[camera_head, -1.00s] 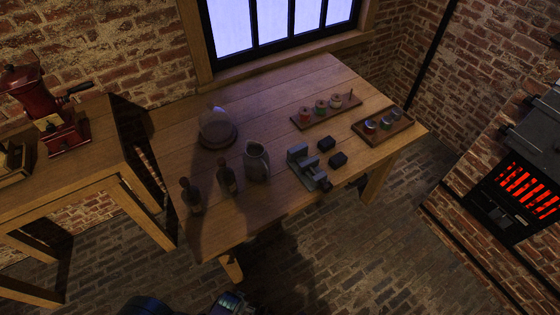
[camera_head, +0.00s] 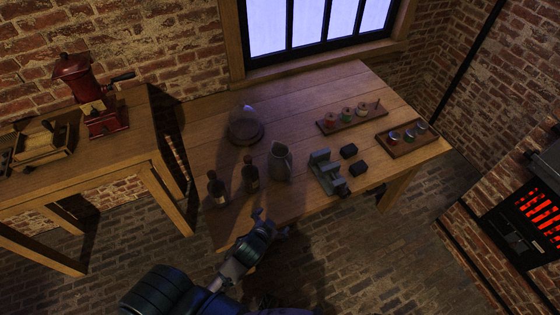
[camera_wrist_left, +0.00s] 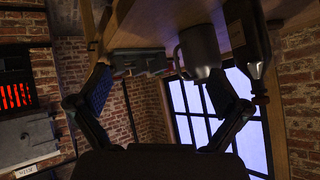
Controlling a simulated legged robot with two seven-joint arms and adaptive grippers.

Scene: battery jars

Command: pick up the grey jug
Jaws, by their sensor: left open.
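The grey jug (camera_head: 280,162) stands upright on the wooden table, right of two dark bottles. It also shows in the left wrist view (camera_wrist_left: 199,52), where the picture is turned upside down, beyond the fingers and right of centre. My left gripper (camera_head: 271,221) is open and empty, at the table's front edge, apart from the jug and on the near side of it. Its two spread fingers show in the left wrist view (camera_wrist_left: 160,90). My right gripper is not in view.
The dark bottles (camera_head: 250,175) and (camera_head: 217,190) stand left of the jug. A grey metal device (camera_head: 326,172) lies close on its right, with black blocks (camera_head: 349,151) beside it. A glass dome (camera_head: 245,126) stands behind. Trays of small jars (camera_head: 352,121) and (camera_head: 407,139) lie farther right.

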